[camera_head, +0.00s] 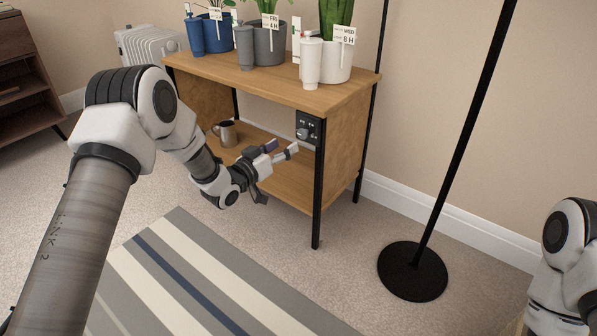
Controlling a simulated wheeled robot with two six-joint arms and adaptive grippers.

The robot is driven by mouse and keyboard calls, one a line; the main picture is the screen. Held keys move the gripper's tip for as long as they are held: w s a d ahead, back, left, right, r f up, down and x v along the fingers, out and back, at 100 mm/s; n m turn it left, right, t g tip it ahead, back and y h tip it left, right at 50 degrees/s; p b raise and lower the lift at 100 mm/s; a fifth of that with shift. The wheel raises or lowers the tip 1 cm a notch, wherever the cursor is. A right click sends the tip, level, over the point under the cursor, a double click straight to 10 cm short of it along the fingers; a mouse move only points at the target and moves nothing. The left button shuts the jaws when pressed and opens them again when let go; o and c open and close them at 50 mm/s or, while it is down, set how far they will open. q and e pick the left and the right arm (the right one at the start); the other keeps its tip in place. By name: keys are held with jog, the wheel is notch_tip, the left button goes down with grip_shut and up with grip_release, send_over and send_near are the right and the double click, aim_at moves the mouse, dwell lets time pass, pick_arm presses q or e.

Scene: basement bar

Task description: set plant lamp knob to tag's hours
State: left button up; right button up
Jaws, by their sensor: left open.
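A dark control panel with a round grey knob (303,132) is fixed at the front right corner of the wooden stand, under its top. The knob's setting is too small to read. Three potted plants stand on top, each with a white tag: the white pot's tag (344,35) seems to read WED 8 H, the grey pot's tag (270,22) FRI 4 H, and the blue pot's tag (215,14) is unreadable. My left gripper (282,148) is open, just left of and below the knob, seemingly apart from it. My right gripper is out of view.
The wooden stand (270,82) has a lower shelf with a metal mug (226,133). A black lamp stand (412,272) rises at right. A striped rug (190,270) lies in front. My right arm shows at the right edge.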

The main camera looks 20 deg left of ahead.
aim_at(301, 134)
pick_arm(q)
jog(key=b+x, duration=0.1)
jog(key=x, duration=0.2)
jog(key=b+x, duration=0.2)
jog(key=x, duration=0.2)
jog(key=shift+f, duration=0.25)
jog(key=shift+w+d+r, duration=0.1)
jog(key=shift+w+r, duration=0.05)
jog(key=shift+w, duration=0.2)
grip_shut()
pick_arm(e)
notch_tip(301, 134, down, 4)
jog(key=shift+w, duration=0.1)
